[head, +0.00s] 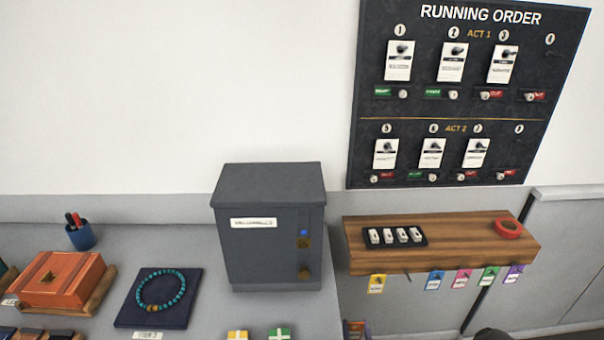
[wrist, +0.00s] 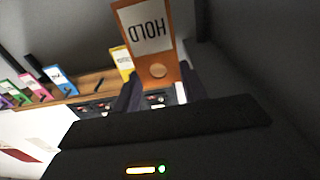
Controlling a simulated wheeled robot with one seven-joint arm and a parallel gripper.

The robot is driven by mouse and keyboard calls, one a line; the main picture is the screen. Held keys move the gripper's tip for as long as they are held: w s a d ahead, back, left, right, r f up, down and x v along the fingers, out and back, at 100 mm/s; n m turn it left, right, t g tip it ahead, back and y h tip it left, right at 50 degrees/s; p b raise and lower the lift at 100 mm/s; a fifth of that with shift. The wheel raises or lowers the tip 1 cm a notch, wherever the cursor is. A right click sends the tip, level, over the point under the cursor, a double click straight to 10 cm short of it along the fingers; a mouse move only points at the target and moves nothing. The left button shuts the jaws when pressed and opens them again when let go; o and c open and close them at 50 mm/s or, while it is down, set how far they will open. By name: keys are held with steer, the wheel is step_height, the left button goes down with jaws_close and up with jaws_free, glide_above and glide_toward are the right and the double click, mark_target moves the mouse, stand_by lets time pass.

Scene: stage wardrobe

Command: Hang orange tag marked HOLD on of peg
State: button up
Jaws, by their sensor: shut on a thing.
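The orange tag marked HOLD (wrist: 158,70) is in my gripper (wrist: 157,88) in the wrist view, its lettering upside down there. The two dark fingers are shut on the tag's end with the round hole. A wooden shelf (head: 440,254) carries a row of pegs along its front edge. A bare peg (wrist: 98,88) shows in the wrist view between the yellow tag (wrist: 122,60) and the blue tag (wrist: 58,76). The held tag appears apart from the pegs. The head view shows neither the orange tag nor my fingers.
Pink (head: 462,278), green (head: 488,278) and purple (head: 513,275) tags hang to the right of the blue one. A black tray (head: 424,237) and a red tape roll (head: 508,229) sit on the shelf. A grey cabinet (head: 265,250) stands left of the shelf.

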steer(key=shift+w, duration=0.1)
stand_by(0.4)
steer(key=shift+d+r+b, duration=0.1)
steer(key=shift+d+b, duration=0.3)
steer(key=shift+d, duration=0.15)
steer(key=b, duration=1.1)
glide_toward(411, 281)
steer(key=s, duration=0.7)
steer(key=shift+d+y, duration=0.3)
steer(key=shift+d, duration=0.1)
steer(key=w, duration=0.4)
steer(key=w+p, duration=0.1)
steer(key=w, duration=0.4)
steer(key=w+p, duration=0.1)
steer(key=w, duration=0.4)
steer(key=shift+a, duration=0.3)
